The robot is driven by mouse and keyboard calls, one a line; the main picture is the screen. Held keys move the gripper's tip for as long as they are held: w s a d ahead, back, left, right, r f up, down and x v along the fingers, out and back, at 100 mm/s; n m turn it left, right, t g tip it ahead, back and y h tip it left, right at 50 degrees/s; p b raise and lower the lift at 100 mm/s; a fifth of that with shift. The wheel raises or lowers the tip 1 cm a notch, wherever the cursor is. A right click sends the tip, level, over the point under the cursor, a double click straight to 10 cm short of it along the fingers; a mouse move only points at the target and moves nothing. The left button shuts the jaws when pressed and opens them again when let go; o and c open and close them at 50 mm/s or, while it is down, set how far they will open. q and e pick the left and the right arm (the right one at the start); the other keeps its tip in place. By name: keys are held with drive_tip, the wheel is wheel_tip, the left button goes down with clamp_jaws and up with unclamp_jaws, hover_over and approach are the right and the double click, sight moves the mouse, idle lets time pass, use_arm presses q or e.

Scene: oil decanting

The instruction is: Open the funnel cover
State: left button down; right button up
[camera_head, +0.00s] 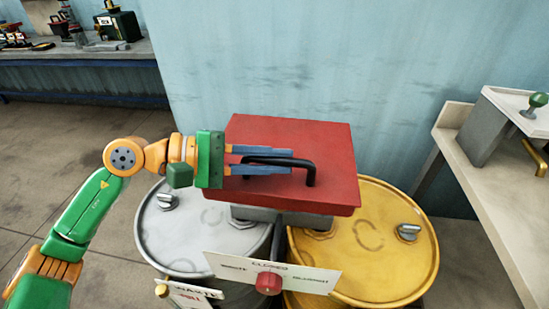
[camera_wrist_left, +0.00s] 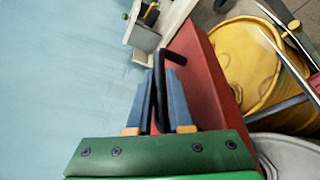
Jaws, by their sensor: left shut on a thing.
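The red funnel cover (camera_head: 318,135) lies over the grey funnel body (camera_head: 262,214) above two drums in the head view. Its black handle (camera_head: 311,172) runs along the top. My left gripper (camera_head: 285,161) reaches in from the left, its blue fingers on either side of the handle and shut on it. In the left wrist view the fingers (camera_wrist_left: 166,95) flank the handle (camera_wrist_left: 172,57), with the red cover (camera_wrist_left: 205,75) to the right. The cover looks flat and closed. My right gripper is not in view.
A silver drum (camera_head: 160,232) and a yellow drum (camera_head: 385,265) stand under the funnel. A sign (camera_head: 232,268) with a red knob (camera_head: 268,283) is in front. A bench (camera_head: 480,180) with a grey box stands at right. A workbench (camera_head: 85,55) with tools is at the back left.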

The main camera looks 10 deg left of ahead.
use_arm(q)
drive_tip(key=shift+r+p, duration=0.45)
drive_tip(key=w+r+n+g+p, duration=0.2)
drive_tip(key=w+r+n+p, duration=0.2)
drive_tip(key=r+p, duration=0.6)
drive_tip(key=shift+w+g+y, duration=0.4)
drive_tip(key=shift+w, duration=0.75)
drive_tip(key=shift+r, duration=0.1)
drive_tip(key=c, duration=0.8)
unclamp_jaws()
drive_tip(key=shift+w, duration=0.1)
drive_tip(key=shift+c, duration=0.2)
